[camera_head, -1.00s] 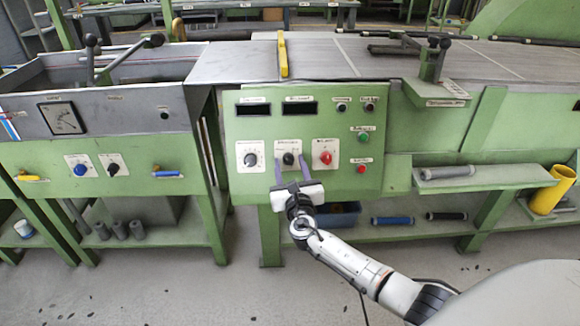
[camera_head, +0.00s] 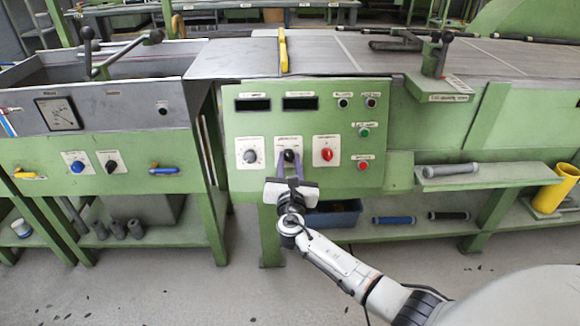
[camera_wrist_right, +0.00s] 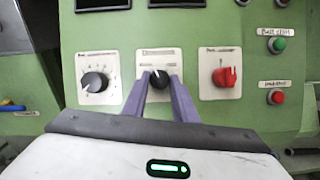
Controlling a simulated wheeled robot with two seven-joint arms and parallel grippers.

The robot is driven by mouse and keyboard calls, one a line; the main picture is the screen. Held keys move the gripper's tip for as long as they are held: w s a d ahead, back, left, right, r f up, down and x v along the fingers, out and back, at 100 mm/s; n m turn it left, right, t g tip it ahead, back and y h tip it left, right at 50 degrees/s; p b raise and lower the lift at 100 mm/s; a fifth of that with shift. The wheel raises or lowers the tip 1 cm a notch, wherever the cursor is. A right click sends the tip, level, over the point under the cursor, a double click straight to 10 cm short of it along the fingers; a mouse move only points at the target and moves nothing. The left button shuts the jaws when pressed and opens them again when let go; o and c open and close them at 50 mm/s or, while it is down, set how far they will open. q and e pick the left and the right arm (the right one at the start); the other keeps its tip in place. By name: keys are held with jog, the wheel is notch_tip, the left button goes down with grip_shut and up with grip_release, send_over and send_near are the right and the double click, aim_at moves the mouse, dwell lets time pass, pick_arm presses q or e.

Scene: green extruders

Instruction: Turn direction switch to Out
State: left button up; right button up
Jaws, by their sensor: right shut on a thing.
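The direction switch (camera_head: 289,155) is the small black knob on the middle white plate of the green control panel (camera_head: 240,182). It also shows in the right wrist view (camera_wrist_right: 159,79), with a pale mark near its top that points roughly upward. The label print is too blurred to read. My right gripper (camera_head: 289,164) reaches the panel from below, with its two purple fingers on either side of the knob. In the right wrist view the gripper (camera_wrist_right: 160,84) is shut on the knob, and the fingers hide part of the plate. My left gripper is not in view.
A black dial (camera_wrist_right: 94,82) sits left of the switch and a red knob (camera_wrist_right: 225,77) sits right of it, both close to the fingers. A green button (camera_head: 364,132) and a red button (camera_head: 363,165) are further right. A blue bin (camera_head: 333,214) stands below.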

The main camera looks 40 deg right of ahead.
jog(key=m, duration=0.1)
jog(key=m+b, duration=0.1)
jog(key=shift+a+f+m+g+h, duration=0.15)
jog(key=shift+f+m+g+h, duration=0.05)
jog(key=shift+m+g+h, duration=0.1)
jog(key=m+g+h+b, duration=0.1)
jog(key=m, duration=0.2)
jog(key=shift+w+a+r, duration=0.1)
jog(key=shift+w, duration=0.05)
jog(key=m+g, duration=0.1)
jog(key=m, duration=0.2)
jog(key=m+g+b, duration=0.1)
jog(key=m, duration=0.1)
jog(key=shift+w+a+r+m+h, duration=0.1)
jog(key=shift+r+m+h, duration=0.05)
jog(key=shift+m+h, duration=0.25)
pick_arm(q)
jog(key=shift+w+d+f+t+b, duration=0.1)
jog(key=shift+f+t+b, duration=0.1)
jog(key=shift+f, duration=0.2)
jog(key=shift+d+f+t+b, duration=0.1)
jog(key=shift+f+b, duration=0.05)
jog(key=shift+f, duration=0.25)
pick_arm(e)
jog(key=shift+w+r+m+g, duration=0.15)
jog(key=shift+m+g, duration=0.85)
jog(key=shift+m, duration=1)
